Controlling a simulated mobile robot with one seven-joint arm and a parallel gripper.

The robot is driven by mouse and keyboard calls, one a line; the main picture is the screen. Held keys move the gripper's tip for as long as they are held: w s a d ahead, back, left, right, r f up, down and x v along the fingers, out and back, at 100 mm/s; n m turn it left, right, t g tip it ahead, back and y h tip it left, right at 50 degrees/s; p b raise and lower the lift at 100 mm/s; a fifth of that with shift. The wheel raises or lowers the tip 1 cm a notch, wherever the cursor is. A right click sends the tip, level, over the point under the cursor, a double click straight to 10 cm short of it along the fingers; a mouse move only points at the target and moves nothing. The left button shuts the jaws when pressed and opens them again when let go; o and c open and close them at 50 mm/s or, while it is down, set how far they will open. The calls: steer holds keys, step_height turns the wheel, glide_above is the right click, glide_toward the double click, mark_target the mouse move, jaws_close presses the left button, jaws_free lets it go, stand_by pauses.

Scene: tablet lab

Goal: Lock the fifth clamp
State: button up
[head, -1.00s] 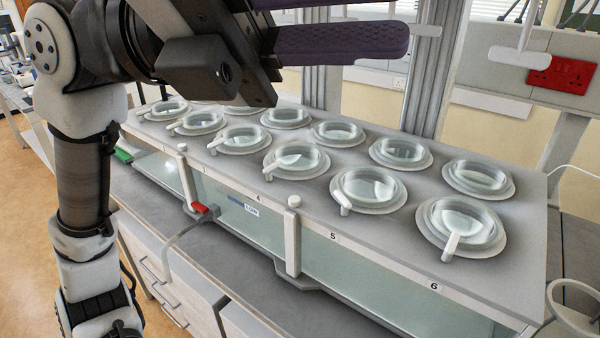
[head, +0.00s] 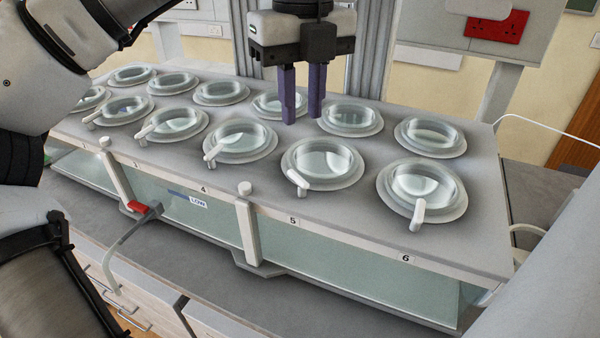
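The fifth clamp (head: 297,180) is a short white lever at the front-left rim of the round glass lid (head: 322,162) behind the label 5 (head: 293,221). It angles outward from the rim, clear of the glass. My gripper (head: 302,118) points straight down with two dark purple fingers. It is open, with a clear gap between the fingers and nothing in it. In the picture it is above and behind the fifth lid, apart from the clamp, overlapping the back row. Its exact height over the top is hard to tell.
The sixth clamp (head: 418,214) sits on the lid to the right, and the fourth clamp (head: 215,152) on the lid to the left. A back row of lids includes one behind the fifth (head: 350,119). White post (head: 247,225) with a knob stands at the tank's front edge.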

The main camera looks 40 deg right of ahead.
mark_target(302, 180)
step_height(302, 180, down, 13)
steer(key=shift+r+p, duration=0.2)
steer(key=shift+p, duration=0.9)
steer(key=shift+c, duration=0.4)
